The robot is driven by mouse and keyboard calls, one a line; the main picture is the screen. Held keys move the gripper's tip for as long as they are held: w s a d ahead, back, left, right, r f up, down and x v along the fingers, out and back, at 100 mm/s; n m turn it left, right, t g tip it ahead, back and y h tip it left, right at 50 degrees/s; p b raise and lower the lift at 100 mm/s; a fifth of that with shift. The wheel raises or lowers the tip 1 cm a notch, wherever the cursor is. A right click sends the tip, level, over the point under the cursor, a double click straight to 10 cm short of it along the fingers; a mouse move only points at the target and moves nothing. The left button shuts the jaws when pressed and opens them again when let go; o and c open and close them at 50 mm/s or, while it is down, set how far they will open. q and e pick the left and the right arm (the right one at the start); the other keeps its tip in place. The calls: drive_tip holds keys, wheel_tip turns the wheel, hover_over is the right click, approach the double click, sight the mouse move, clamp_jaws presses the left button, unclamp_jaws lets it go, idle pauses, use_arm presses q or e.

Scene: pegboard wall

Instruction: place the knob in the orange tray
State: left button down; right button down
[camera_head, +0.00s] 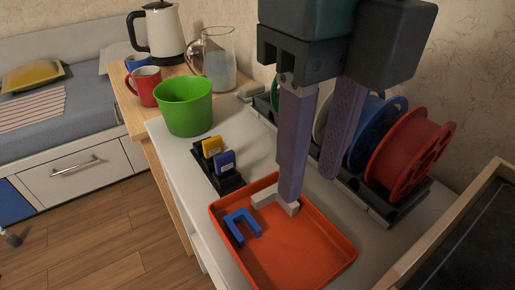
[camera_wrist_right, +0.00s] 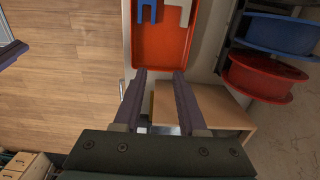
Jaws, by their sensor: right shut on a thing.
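The orange tray (camera_head: 315,262) lies on the white top and also shows in the right wrist view (camera_wrist_right: 160,48). A blue U-shaped piece (camera_head: 236,226) and a pale angular piece (camera_head: 265,197) lie in it. My right gripper (camera_head: 312,185) points down over the tray's far right side, one fingertip overlapping the pale piece in the picture. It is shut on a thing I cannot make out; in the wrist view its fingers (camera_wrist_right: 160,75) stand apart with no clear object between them. I cannot tell which thing is the knob.
A black holder (camera_head: 229,183) with yellow and blue blocks stands beside the tray. A green cup (camera_head: 185,106) is behind. Blue and red spools (camera_head: 408,155) stand on a rack at right. A red mug (camera_head: 145,86), kettle (camera_head: 163,32) and glass jug (camera_head: 217,62) stand farther back.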

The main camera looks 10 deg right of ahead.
drive_tip(key=b, duration=0.2)
hover_over(292, 256)
wheel_tip(292, 256, down, 9)
wheel_tip(292, 256, down, 4)
drive_tip(key=shift+f+b, duration=0.25)
drive_tip(key=shift+b, duration=0.25)
drive_tip(key=shift+r, duration=0.1)
drive_tip(key=c, duration=0.9)
unclamp_jaws()
drive_tip(key=o, duration=0.4)
drive_tip(key=shift+o, duration=0.2)
